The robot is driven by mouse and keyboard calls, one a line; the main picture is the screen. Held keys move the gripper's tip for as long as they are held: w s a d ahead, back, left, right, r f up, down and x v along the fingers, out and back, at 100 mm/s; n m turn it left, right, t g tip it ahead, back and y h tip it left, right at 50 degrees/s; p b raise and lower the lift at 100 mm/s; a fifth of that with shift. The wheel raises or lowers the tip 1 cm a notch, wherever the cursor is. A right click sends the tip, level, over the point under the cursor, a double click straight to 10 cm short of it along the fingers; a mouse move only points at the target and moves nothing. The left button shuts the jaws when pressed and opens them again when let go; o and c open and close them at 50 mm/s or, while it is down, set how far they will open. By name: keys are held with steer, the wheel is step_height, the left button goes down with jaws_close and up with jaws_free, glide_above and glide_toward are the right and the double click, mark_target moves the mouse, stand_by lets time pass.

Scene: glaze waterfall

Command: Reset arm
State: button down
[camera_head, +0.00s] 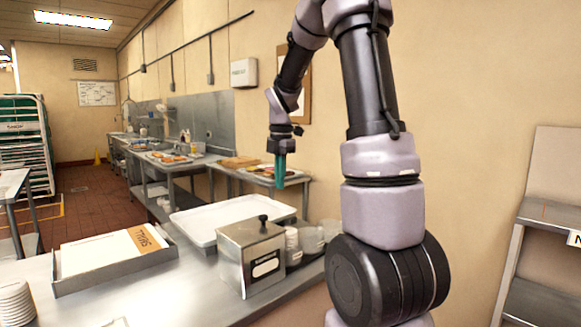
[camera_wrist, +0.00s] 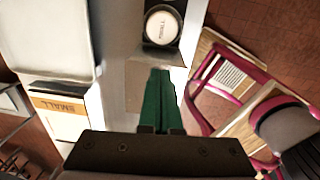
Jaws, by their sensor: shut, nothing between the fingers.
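My gripper (camera_head: 281,170) hangs from my raised arm in the head view, pointing down above the back end of the counter. Its green fingers also show in the wrist view (camera_wrist: 160,98), pressed together with nothing between them. The fingers are well above the counter and touch nothing that I can see.
A metal counter (camera_head: 210,304) holds a white tray (camera_head: 208,234), a steel box with a knobbed lid (camera_head: 250,257), white cups (camera_head: 292,243) and a shallow tray of papers (camera_head: 115,252). White plates (camera_head: 15,303) are stacked at the left. A shelf unit (camera_head: 512,236) stands at right.

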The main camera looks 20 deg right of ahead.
steer(key=w+d+r, duration=0.1)
steer(key=d+r, duration=0.2)
steer(key=d, duration=0.1)
steer(key=s+a+r+m+t, duration=0.3)
steer(key=s+a+r+m, duration=0.35)
steer(key=s+m, duration=0.4)
steer(key=s+a+r+m+t+y, duration=0.1)
steer(key=s+a+m, duration=0.4)
steer(key=s+m, duration=0.6)
steer(key=shift+s+r+m+t+y, duration=0.5)
steer(key=shift+m+t, duration=0.8)
steer(key=shift+m, duration=1.05)
steer(key=shift+w+r, duration=0.1)
